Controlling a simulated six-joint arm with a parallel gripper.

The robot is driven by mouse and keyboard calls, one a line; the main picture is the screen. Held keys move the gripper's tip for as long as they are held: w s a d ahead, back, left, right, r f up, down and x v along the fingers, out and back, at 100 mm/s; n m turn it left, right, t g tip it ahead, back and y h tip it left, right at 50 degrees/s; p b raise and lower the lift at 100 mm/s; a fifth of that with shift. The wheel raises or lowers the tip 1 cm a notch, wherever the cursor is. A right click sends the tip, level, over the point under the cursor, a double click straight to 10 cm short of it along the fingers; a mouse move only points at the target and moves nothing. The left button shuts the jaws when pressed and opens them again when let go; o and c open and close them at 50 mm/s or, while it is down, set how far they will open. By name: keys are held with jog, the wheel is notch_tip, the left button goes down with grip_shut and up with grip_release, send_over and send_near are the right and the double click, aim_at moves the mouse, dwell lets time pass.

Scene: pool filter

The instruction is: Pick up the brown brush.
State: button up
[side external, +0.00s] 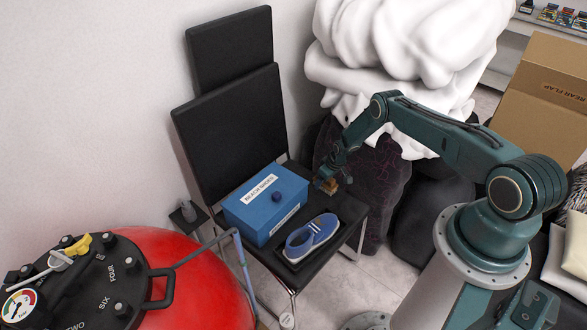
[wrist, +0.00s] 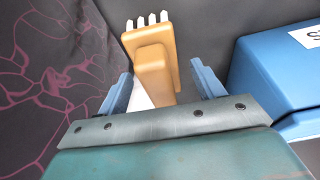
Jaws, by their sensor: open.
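The brown brush (wrist: 152,60), a tan block with white bristles at its far end, shows in the wrist view between the two blue fingers of my gripper (wrist: 160,88). The fingers are apart, with a gap visible on each side of the brush. In the side view, my gripper (side external: 327,172) is low over the rear right of the black chair seat. The brush (side external: 327,186) shows there as a small brown patch right under the gripper, partly hidden by it.
A blue box (side external: 262,203) labelled beach shoes stands left of the gripper; it also shows in the wrist view (wrist: 270,72). A blue shoe (side external: 312,236) sits in front. A dark cloth with pink lines (wrist: 45,70) is close on the left. The chair back (side external: 232,130) rises behind.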

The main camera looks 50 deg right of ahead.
jog(key=shift+w+f, duration=0.1)
jog(key=shift+f, duration=0.35)
dwell(0.3)
jog(key=c, duration=1.1)
jog(key=shift+r, duration=0.15)
notch_tip(320, 180, up, 20)
jog(key=shift+f, duration=0.15)
dwell(0.6)
